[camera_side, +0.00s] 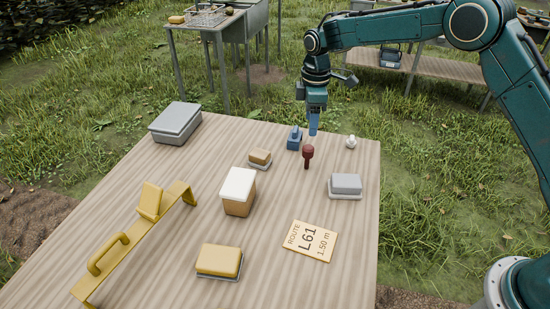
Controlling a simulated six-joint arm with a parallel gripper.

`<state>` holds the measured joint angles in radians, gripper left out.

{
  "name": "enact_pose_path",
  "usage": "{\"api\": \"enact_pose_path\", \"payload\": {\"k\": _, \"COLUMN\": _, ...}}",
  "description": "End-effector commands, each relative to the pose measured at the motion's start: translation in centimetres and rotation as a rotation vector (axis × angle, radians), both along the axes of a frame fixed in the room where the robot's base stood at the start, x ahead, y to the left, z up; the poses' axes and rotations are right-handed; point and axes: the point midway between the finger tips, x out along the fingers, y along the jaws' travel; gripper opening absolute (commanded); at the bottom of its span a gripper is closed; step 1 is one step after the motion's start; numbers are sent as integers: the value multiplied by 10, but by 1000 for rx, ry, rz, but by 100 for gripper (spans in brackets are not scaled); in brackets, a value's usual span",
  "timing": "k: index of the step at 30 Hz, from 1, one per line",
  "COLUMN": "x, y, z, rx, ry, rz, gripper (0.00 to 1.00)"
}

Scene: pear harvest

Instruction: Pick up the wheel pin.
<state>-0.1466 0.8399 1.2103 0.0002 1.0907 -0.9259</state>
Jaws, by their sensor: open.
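The likely wheel pin is a small dark red piece (307,155) with a wider head and a narrow shank. It stands upright on the wooden table (330,275), toward the far right. My gripper (313,130) points down just above and slightly right of its head. The blue fingers look close together at this size, and nothing shows held between them. A small gap seems to separate the fingertips from the red head, but I cannot tell the exact depth.
Close by are a blue block (294,138), a small white knob-like object (351,142) and a grey block (346,185). A white-topped box (238,191), yellow sponge-like block (219,261), yellow handled bar (135,243), grey case (175,122) and route card (310,241) lie around.

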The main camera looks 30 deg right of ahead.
Motion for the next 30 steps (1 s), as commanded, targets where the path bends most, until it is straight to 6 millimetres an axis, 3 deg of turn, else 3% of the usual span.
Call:
{"api": "enact_pose_path", "payload": {"k": 13, "x": 0, "y": 0, "z": -63, "rx": 0, "ry": 2, "rz": -1, "gripper": 57}}
{"api": "enact_pose_path", "payload": {"k": 30, "x": 0, "y": 0, "z": -85, "rx": 0, "ry": 2, "rz": -1, "gripper": 57}}
